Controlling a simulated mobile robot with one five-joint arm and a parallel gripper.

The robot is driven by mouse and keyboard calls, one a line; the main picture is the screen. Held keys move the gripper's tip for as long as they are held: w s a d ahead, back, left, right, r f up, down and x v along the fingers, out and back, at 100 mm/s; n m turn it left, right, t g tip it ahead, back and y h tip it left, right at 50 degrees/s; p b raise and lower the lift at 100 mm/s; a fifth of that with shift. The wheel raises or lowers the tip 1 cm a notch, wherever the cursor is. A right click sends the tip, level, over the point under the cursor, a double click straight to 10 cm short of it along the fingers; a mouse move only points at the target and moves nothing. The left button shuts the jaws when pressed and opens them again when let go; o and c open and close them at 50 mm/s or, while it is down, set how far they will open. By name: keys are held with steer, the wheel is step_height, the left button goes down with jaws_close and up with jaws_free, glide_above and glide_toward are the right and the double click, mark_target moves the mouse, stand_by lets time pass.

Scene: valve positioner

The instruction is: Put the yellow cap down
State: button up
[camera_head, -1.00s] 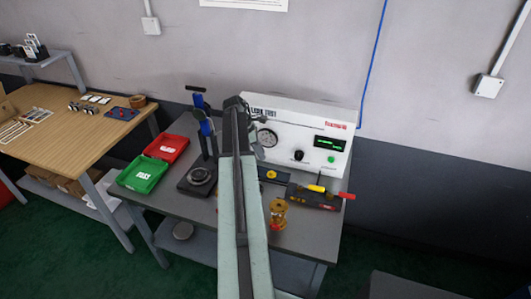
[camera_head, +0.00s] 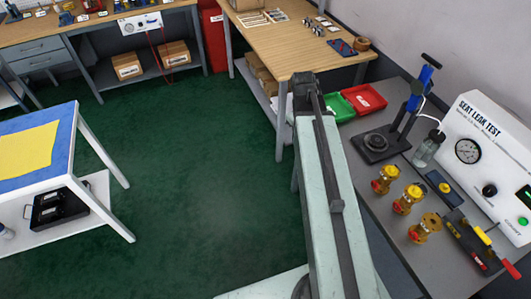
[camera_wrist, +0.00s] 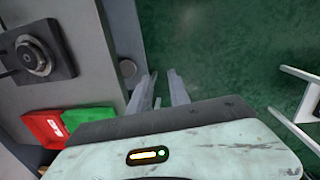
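I see no loose yellow cap for certain. Two brass valves, one at the back (camera_head: 384,179) and one in the middle (camera_head: 407,199), have yellow tops and stand upright on the grey bench (camera_head: 368,188). A small yellow round piece (camera_head: 444,187) is on a dark blue block beside them. In the wrist view my gripper (camera_wrist: 162,74) has its two fingers apart, with no yellow thing seen between them. It points over the green floor, just beyond the grey bench edge. In the head view my arm hides the gripper.
A third brass valve (camera_head: 425,228) has a flat round top. A press (camera_head: 381,145), the seat leak tester (camera_head: 485,150), a green tray (camera_head: 338,108) and a red tray (camera_head: 364,98) are on the bench. A blue-topped table (camera_head: 62,150) stands left. Open floor lies between.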

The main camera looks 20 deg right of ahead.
steer(key=s+a+m+y, duration=0.1)
steer(key=a, duration=1.9)
steer(key=shift+s+m, duration=0.3)
